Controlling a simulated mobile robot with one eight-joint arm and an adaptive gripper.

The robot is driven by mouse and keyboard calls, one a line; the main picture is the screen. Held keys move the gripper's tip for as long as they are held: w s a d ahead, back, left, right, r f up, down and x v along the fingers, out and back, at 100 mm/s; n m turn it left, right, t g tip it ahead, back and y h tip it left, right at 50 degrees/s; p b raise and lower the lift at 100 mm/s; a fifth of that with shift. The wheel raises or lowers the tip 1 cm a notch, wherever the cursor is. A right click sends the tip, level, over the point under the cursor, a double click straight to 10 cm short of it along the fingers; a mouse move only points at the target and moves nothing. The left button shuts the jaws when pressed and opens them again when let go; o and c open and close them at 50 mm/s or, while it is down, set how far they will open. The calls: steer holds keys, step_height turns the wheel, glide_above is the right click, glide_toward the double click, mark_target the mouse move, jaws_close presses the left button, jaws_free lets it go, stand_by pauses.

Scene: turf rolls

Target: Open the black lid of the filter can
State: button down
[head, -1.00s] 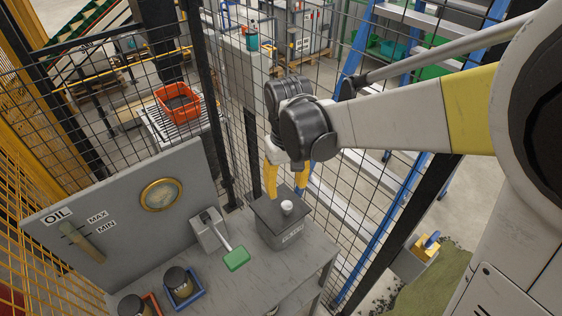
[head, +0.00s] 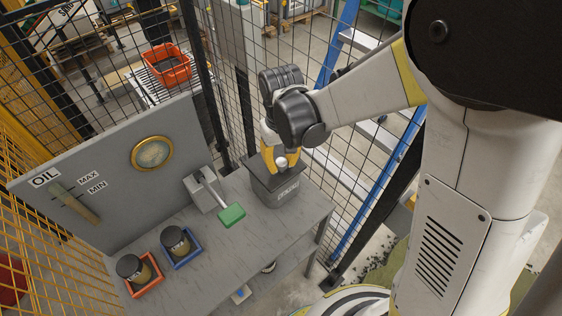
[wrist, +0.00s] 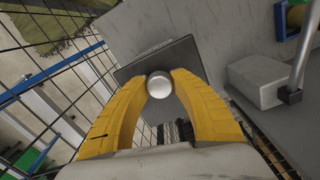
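The filter can (head: 286,195) is a grey box with a lettered front, standing on the grey bench. Its dark lid (head: 261,181) lies on top and looks closed; in the wrist view the lid (wrist: 190,58) is a dark square plate. A pale round knob (wrist: 159,85) stands on the lid. My gripper (head: 280,163) is over the can, its yellow fingers down at the lid. In the wrist view the fingertips (wrist: 160,76) sit on both sides of the knob and appear to touch it. The lid's hinge is not visible.
Blue (head: 182,251) and orange (head: 145,282) trays hold dark-topped jars. An upright panel with a round gauge (head: 152,153) backs the bench. Mesh fencing runs close behind and right of the can.

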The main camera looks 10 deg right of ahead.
steer(key=shift+w+r, duration=0.1)
steer(key=shift+r, duration=0.15)
stand_by(0.3)
steer(key=shift+w+a+r+p, duration=0.2)
steer(key=shift+w+a+r, duration=0.1)
steer(key=shift+r, duration=0.35)
steer(key=shift+w+a+r+p, duration=0.2)
steer(key=shift+w+r, duration=0.1)
steer(key=shift+r, duration=0.3)
steer(key=shift+w+a+r, duration=0.35)
steer(key=shift+w+r, duration=0.15)
steer(key=shift+w, duration=0.05)
steer(key=shift+w+a+r, duration=0.3)
steer(key=shift+w+r, duration=0.2)
steer(key=w+a, duration=0.1)
steer(key=w+a+r, duration=0.1)
steer(key=w, duration=0.1)
steer(key=shift+w+r, duration=0.1)
steer(key=shift+w+a, duration=0.65)
steer(key=shift+w, duration=0.2)
steer(key=shift+w+a, duration=0.6)
steer(key=shift+w, duration=0.35)
